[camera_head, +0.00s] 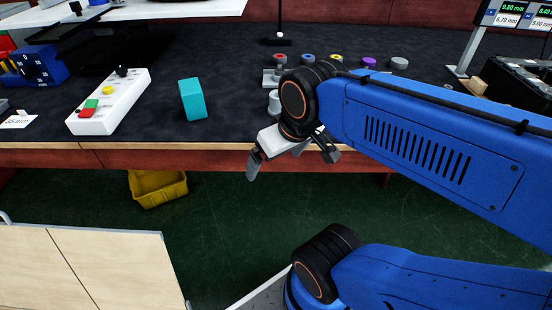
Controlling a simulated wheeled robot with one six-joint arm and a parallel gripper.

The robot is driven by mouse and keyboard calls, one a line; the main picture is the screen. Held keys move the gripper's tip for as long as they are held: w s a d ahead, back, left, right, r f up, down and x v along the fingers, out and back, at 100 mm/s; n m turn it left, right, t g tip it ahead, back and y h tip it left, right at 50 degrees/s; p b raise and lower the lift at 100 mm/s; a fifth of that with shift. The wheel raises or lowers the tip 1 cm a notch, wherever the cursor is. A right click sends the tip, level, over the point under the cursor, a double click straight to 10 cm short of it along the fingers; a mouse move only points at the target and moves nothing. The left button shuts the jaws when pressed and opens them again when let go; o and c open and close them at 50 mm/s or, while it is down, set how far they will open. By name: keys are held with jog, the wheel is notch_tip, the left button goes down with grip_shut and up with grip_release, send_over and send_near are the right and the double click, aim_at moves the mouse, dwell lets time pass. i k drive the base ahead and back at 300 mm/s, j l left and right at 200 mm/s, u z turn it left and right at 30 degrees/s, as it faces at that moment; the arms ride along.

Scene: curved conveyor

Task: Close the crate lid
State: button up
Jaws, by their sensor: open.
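No crate with a lid can be made out for certain. A pale wooden panel (85,262) fills the lower left corner, with a dark seam across it and a bit of curved metal at its left edge. I cannot tell whether it is the crate or its lid. A yellow bin (158,188) stands on the floor under the bench, with no lid visible. My gripper (292,163) is open and empty in front of the bench's front edge, right of the bin and well apart from the panel.
The dark bench top (225,75) carries a white control box (108,103) with buttons, a teal block (192,99), a blue device (38,66) and several colour-topped pieces at the back. The green floor (225,225) is open between the panel and my arm.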

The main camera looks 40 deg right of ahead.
aim_at(43, 267)
jog(key=u, duration=1.3)
